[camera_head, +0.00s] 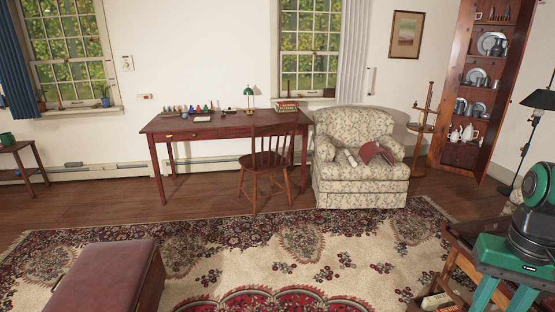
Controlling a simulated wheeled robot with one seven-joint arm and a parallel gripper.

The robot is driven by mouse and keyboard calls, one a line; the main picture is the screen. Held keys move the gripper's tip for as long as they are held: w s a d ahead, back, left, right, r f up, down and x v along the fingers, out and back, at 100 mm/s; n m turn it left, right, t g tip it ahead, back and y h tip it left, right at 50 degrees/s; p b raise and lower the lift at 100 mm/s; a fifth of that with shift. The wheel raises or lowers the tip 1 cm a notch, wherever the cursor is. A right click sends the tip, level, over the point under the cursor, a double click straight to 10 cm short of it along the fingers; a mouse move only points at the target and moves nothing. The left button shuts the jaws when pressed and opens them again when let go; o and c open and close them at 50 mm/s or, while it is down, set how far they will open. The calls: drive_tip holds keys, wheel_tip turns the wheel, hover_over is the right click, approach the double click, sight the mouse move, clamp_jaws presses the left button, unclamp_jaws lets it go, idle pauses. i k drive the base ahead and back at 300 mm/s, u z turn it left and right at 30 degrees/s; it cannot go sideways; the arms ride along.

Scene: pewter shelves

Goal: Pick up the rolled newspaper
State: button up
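A small whitish roll (350,158), likely the rolled newspaper, lies on the seat of the floral armchair (340,188). A dark red, flat thing (374,153) lies right of it on the seat; I cannot tell if they touch. My gripper (501,298) is at the lower right, pointing down, far from the armchair. Its two green fingers are apart, with nothing seen between them. The fingertips seem cut off by the frame's bottom edge.
A wooden desk (225,130) with small items stands behind a wooden chair (266,170), left of the armchair. A red-topped bench (108,275) is at the lower left. A wooden piece of furniture (455,240) stands close beside my gripper. The patterned rug (290,255) between is clear.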

sight(349, 157)
drive_tip(key=u, duration=0.15)
drive_tip(key=i, duration=2.3)
drive_tip(key=z, duration=0.55)
drive_tip(key=i, duration=1.15)
drive_tip(key=k, duration=1.05)
drive_tip(key=u, duration=0.95)
drive_tip(key=i, duration=1.15)
